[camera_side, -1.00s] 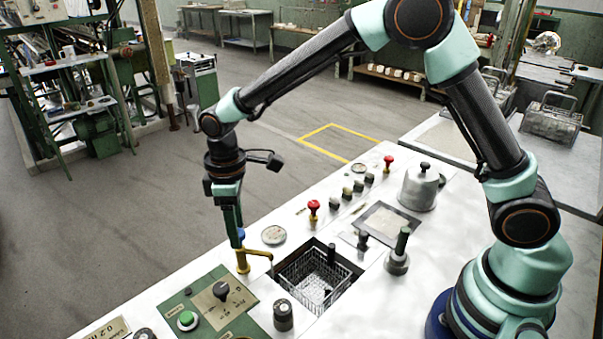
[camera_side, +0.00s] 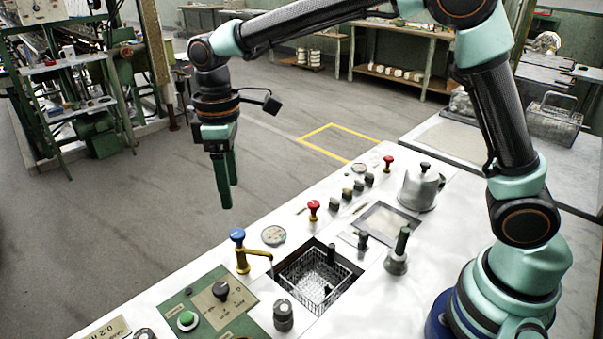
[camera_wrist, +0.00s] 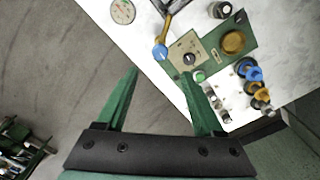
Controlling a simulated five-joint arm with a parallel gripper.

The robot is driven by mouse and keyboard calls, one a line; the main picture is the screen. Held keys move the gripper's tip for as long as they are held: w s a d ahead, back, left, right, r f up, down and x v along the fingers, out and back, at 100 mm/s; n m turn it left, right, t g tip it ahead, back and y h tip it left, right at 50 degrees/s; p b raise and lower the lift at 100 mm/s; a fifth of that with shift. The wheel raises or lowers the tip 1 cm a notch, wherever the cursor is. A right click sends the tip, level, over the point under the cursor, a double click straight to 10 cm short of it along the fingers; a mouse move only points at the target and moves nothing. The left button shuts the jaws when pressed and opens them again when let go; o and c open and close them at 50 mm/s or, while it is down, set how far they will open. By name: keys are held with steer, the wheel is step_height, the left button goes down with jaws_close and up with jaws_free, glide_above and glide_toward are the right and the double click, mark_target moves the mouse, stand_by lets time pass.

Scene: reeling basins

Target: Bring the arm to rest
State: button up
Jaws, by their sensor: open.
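My gripper (camera_side: 222,200) hangs fingers-down in the air in the side view, above and left of the white counter's edge. In the wrist view its two green fingers (camera_wrist: 163,90) stand well apart with nothing held between them. The blue-topped brass tap lever (camera_side: 240,250) is on the counter below and to the right of my gripper, apart from it. The lever also shows in the wrist view (camera_wrist: 160,52), beyond the fingertips.
The white counter (camera_side: 345,310) carries a sunken basin with a wire basket (camera_side: 318,273), a green panel (camera_side: 213,305) with a dial and button, red knobs (camera_side: 313,207), a dark-handled post (camera_side: 398,252) and a metal pot (camera_side: 420,188). Open floor (camera_side: 110,250) lies left of the counter.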

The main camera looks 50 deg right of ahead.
steer(key=shift+r, duration=0.95)
steer(key=shift+d, duration=0.1)
steer(key=s+d+r+m+t, duration=0.2)
steer(key=s+d+m, duration=0.2)
steer(key=s+d, duration=0.2)
steer(key=s+d+r+m+t, duration=0.2)
steer(key=s+d, duration=0.5)
steer(key=d, duration=0.4)
steer(key=m+t, duration=0.1)
steer(key=m, duration=0.1)
steer(key=shift+s+m, duration=0.25)
steer(key=shift+m, duration=0.15)
steer(key=shift+o, duration=1.2)
steer(key=shift+s+d+f+t, duration=0.1)
steer(key=shift+s+f+t, duration=0.1)
steer(key=shift+t, duration=0.1)
steer(key=shift+o, duration=1.3)
steer(key=w+a+g, duration=0.2)
steer(key=a+g, duration=0.4)
steer(key=a, duration=0.1)
step_height(320, 180, down, 11)
steer(key=shift+r, duration=0.2)
